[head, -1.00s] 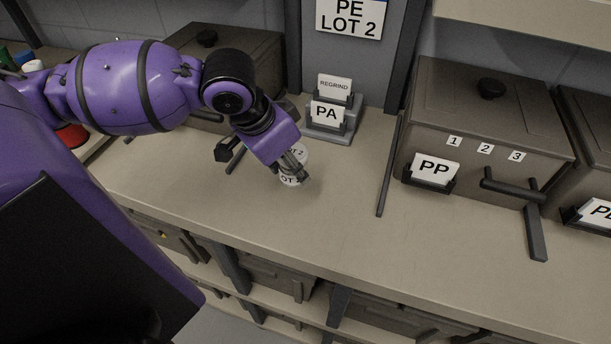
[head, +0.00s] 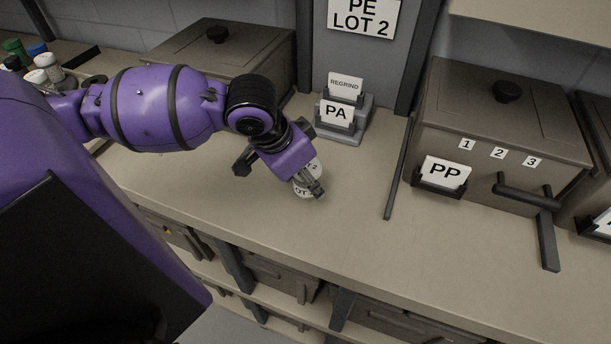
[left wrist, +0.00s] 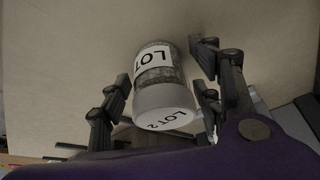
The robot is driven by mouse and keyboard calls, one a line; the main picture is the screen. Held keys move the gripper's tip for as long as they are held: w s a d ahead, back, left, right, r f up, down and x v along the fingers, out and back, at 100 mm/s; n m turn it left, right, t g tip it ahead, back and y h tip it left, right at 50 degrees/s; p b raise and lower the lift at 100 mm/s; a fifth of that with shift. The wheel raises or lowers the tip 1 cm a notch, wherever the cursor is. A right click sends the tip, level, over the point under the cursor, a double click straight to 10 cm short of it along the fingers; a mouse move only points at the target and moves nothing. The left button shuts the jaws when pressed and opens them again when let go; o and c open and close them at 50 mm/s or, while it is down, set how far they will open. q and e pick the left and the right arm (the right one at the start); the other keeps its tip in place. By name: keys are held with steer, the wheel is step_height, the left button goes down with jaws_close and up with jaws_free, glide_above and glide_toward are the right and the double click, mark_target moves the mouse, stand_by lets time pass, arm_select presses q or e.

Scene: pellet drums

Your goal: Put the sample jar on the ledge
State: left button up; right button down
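The sample jar (head: 302,190), clear with a white lid and "LOT 2" labels, appears upright on the beige counter (head: 350,235), partly hidden by my left gripper (head: 316,188). In the left wrist view the jar (left wrist: 155,68) lies between the two dark fingers of my left gripper (left wrist: 160,62). Small gaps show beside the jar, so the fingers look open around it. My right gripper is not in view. I cannot tell which surface is meant by the ledge.
A card holder (head: 348,125) marked "REGRIND" and "PA" stands behind the jar. A lidded drum (head: 500,130) with a "PP" card is at right, another drum (head: 225,60) behind my arm. Small bottles (head: 47,67) stand far left.

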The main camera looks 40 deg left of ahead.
arm_select(q)
steer(key=shift+r, duration=0.2)
steer(key=p+v, duration=0.3)
steer(key=v, duration=0.9)
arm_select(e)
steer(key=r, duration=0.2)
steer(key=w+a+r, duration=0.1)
arm_select(q)
steer(key=shift+f, duration=0.1)
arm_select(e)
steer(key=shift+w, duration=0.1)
